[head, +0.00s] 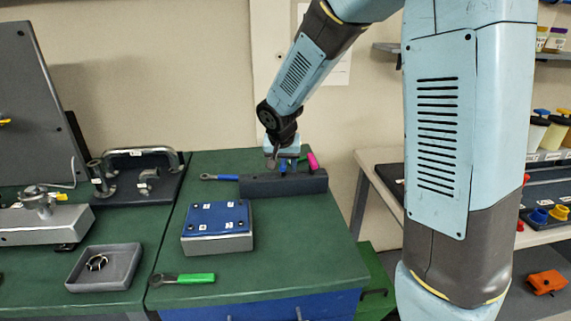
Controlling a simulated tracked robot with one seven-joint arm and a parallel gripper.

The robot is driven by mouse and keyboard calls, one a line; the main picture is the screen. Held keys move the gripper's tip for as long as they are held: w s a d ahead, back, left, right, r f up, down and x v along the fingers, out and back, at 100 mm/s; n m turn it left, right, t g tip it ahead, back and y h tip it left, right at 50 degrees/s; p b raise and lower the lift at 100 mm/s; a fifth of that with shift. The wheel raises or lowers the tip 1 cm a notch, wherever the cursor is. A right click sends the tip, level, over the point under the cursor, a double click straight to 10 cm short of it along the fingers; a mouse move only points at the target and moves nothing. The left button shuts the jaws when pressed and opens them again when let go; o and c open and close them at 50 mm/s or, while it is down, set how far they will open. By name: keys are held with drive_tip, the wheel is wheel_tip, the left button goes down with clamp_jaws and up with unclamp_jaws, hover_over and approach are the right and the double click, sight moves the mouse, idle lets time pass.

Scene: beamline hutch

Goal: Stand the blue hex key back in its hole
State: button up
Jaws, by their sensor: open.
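The dark grey holder block (260,186) lies on the green bench top. Small blue pieces show at the top of the block, just under my gripper; one of them (283,167) may be the blue hex key. I cannot tell whether it stands in a hole, and the holes are too small to make out. My gripper (277,160) is open, pointing down just above the middle of the block, close to the blue pieces. Its fingertips are small and partly merge with what is behind them. A pink handle (314,162) and a bit of green stand at the block's right end.
A blue-handled tool (220,177) lies left of the block. A blue-topped box (217,243), a green-handled tool (197,278) and a grey tray (74,281) with a ring lie nearer. Metal fixtures stand at left. The bench front right is clear.

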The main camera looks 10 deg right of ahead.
drive_tip(key=shift+s+r, duration=0.1)
drive_tip(key=shift+r, duration=0.2)
drive_tip(key=v, duration=1.3)
drive_tip(key=s+d+r+n, duration=0.1)
drive_tip(key=s+d+r, duration=0.1)
drive_tip(key=s+d, duration=0.5)
drive_tip(key=s+d+r+n+t+y, duration=0.1)
drive_tip(key=s+d+r, duration=0.1)
drive_tip(key=s+d, duration=0.6)
drive_tip(key=s, duration=0.7)
drive_tip(key=shift+s+d, duration=0.3)
drive_tip(key=shift+s, duration=0.05)
